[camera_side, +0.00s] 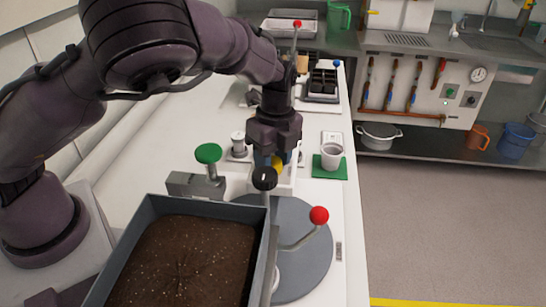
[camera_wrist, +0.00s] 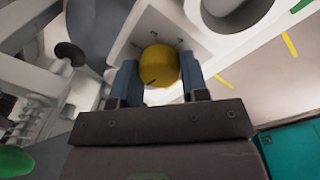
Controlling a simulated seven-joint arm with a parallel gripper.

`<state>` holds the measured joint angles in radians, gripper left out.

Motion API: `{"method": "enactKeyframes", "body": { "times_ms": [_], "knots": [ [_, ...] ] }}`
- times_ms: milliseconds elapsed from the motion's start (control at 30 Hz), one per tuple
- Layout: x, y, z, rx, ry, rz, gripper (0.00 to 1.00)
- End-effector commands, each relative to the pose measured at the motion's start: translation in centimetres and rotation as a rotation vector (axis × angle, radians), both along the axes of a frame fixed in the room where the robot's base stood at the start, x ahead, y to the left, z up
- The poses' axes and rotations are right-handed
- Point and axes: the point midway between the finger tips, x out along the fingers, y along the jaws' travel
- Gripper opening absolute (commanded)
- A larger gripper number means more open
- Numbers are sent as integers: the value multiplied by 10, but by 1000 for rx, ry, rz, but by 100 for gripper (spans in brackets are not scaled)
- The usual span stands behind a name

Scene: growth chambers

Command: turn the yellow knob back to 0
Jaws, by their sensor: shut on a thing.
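The yellow knob (camera_wrist: 159,65) sits on a white panel with small dark tick marks, seen in the wrist view. A dark pointer line shows on its face; I cannot read the numbers. My gripper (camera_wrist: 159,82) has its two blue fingers on either side of the knob, shut on it. In the side view my gripper (camera_side: 272,158) points down at the white box (camera_side: 284,188), and the yellow knob (camera_side: 278,166) is mostly hidden behind the fingers and a black knob.
Close by stand a black knob (camera_side: 264,178), a green-topped valve (camera_side: 208,153), a red-balled lever (camera_side: 319,215) on a grey disc (camera_side: 305,268) and a white cup (camera_side: 331,156) on a green mat. A soil tray (camera_side: 180,262) fills the front.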

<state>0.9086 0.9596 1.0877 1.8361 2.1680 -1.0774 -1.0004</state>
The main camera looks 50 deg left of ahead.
Motion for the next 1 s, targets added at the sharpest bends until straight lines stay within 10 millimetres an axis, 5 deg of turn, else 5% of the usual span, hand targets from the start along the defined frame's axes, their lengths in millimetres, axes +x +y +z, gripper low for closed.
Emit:
{"method": "enactKeyframes", "body": {
  "times_ms": [900,933,1000],
  "knots": [
    [0,1,2,1,-2,192,17],
    [0,1,2,1,-2,192,43],
    [0,1,1,1,-2,191,59]
  ]
}}
